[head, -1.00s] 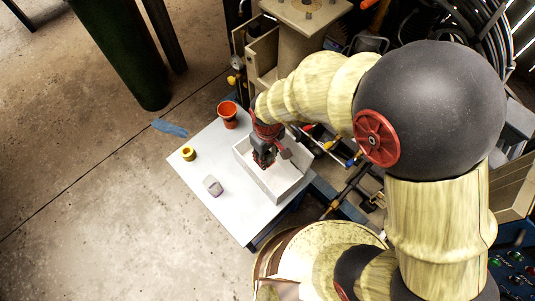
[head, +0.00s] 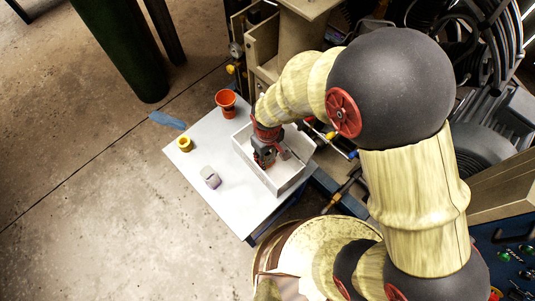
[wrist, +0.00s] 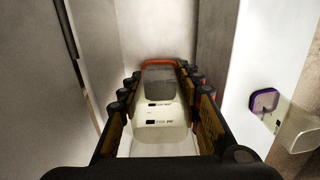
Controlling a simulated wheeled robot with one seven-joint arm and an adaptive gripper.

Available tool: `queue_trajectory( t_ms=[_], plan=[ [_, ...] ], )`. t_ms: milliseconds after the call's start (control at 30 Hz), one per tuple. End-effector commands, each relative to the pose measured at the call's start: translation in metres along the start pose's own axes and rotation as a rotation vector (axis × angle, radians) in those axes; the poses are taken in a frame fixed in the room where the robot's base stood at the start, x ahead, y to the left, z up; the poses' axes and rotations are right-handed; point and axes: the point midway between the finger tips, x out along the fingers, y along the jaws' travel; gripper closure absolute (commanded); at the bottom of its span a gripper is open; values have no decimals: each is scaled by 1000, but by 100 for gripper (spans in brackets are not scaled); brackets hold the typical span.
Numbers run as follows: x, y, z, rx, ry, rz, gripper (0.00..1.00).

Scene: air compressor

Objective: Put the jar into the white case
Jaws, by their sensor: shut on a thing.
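The white case (head: 291,180) is an open box at the right side of the small table in the head view. My gripper (head: 264,159) points down inside its walls. In the wrist view, my gripper (wrist: 160,78) is shut on the jar (wrist: 160,116), a pale, rounded thing with a grey patch, small dark marks and an orange-red far edge. The case's white walls (wrist: 212,42) stand close around it. My gripper hides the jar in the head view, and I cannot tell whether it touches the case floor.
On the white tabletop (head: 222,207) stand an orange-red cup (head: 227,103), a yellow ring-shaped thing (head: 184,144) and a pale translucent container (head: 210,177) with a purple part, outside the case. Machinery stands close behind the table. The front of the tabletop is clear.

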Motion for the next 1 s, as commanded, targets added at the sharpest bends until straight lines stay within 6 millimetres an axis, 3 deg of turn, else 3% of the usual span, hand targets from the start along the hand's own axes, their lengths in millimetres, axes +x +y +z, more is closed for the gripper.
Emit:
queue_trajectory(
  t_ms=[1000],
  plan=[
    [13, 0, 0, 0, 0, 0, 96]
  ],
)
